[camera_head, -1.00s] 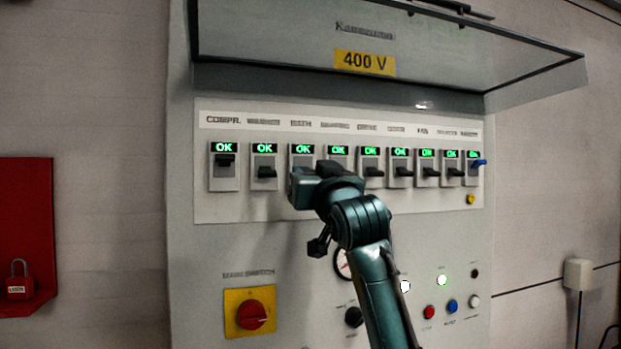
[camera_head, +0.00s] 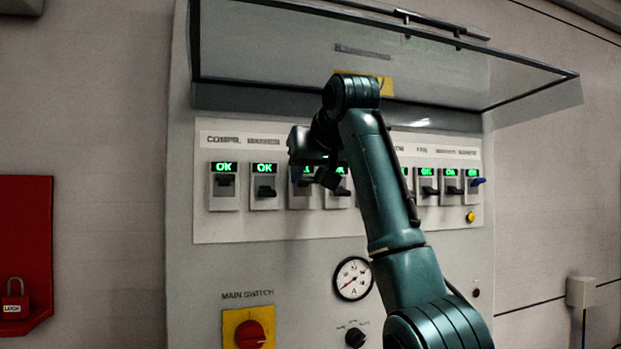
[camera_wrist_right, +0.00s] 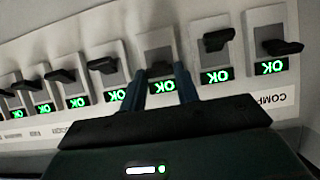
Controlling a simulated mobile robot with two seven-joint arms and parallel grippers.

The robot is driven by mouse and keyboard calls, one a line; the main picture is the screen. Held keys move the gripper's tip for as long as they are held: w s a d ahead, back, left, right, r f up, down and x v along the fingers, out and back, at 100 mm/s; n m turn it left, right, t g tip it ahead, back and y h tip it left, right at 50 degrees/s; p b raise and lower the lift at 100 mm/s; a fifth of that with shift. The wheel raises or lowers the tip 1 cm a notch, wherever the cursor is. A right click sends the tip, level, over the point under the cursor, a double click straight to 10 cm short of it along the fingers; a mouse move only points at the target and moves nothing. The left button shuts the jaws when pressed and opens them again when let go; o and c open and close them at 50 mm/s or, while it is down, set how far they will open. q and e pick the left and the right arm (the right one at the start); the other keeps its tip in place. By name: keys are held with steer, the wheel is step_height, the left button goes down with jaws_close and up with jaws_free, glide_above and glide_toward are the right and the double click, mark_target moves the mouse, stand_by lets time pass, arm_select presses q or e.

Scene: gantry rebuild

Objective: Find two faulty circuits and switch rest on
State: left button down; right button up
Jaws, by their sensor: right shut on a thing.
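The breaker row sits on a pale panel (camera_head: 270,228). The first breaker (camera_head: 225,180), under COMPR., has its lever up; the second breaker (camera_head: 264,186) has its lever down. The third breaker (camera_head: 300,196) is partly covered by my right gripper (camera_head: 303,148). In the right wrist view, my right gripper (camera_wrist_right: 161,85) has its fingers on both sides of the third breaker's lever (camera_wrist_right: 160,70), shut on it. Breakers at the right, such as this one (camera_head: 427,186), have levers down; the last has a blue lever (camera_head: 477,181). Readable displays show green OK. My arm hides several middle breakers.
A raised clear cover (camera_head: 480,75) overhangs the row. Below are a gauge (camera_head: 352,278), a black knob (camera_head: 355,338) and a red main switch (camera_head: 250,334). A red board (camera_head: 25,240) with a padlock (camera_head: 14,301) hangs at the left. A yellow button (camera_head: 470,216) is at the right.

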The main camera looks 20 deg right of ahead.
steer(key=shift+w+r+g, duration=0.15)
steer(key=shift+r+g, duration=0.1)
steer(key=shift+g, duration=0.35)
steer(key=o, duration=1)
arm_select(q)
steer(key=b, duration=0.2)
steer(key=shift+w+d+f+b, duration=0.1)
steer(key=shift+d+f+b, duration=0.2)
steer(key=shift+f, duration=0.05)
arm_select(e)
steer(key=v, duration=1.3)
arm_select(q)
steer(key=shift+w, duration=0.1)
